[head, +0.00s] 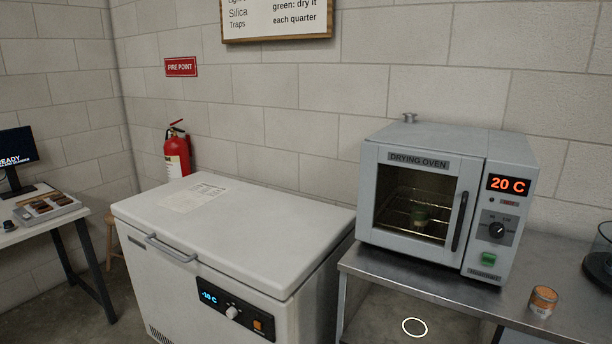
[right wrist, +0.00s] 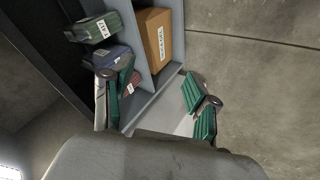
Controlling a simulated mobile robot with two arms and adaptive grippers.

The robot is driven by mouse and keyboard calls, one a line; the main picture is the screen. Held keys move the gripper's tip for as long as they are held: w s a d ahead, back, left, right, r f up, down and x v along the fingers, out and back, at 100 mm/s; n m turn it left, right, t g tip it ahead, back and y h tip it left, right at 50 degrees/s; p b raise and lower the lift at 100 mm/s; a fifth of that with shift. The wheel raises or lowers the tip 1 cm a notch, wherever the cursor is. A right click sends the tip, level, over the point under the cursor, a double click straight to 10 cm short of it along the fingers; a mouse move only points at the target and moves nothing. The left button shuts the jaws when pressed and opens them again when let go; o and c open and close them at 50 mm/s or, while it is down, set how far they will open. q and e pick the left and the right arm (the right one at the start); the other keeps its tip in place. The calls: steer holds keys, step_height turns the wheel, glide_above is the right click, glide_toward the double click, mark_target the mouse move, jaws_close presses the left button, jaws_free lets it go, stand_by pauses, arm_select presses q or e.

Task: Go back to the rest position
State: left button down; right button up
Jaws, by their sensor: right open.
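My right gripper (right wrist: 157,100) shows in the right wrist view, with its green-padded fingers spread wide apart. Nothing is held between the fingers; a grey shelf surface shows behind them. Neither of my grippers nor my arms show in the head view. My left gripper is not seen in either view.
In the right wrist view, a grey shelf unit (right wrist: 178,30) holds a brown box (right wrist: 156,40) and a green box (right wrist: 96,27) near the gripper. In the head view, a closed drying oven (head: 415,195) and an orange-lidded jar (head: 543,301) stand on a metal table, beside a closed chest freezer (head: 240,225).

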steer(key=s+a+f+m+g, duration=0.1)
steer(key=s+f, duration=0.5)
steer(key=s, duration=0.7)
steer(key=s+a+f+m+g+y, duration=0.1)
steer(key=s+f, duration=0.5)
steer(key=s, duration=0.7)
steer(key=s+a+f+m+g, duration=0.2)
steer(key=s+f+g, duration=0.2)
steer(key=s, duration=0.9)
step_height(320, 180, down, 2)
steer(key=shift+f+m+g+y+p, duration=0.2)
steer(key=shift+m+g+y+p, duration=0.1)
steer(key=shift+m+y+p, duration=0.1)
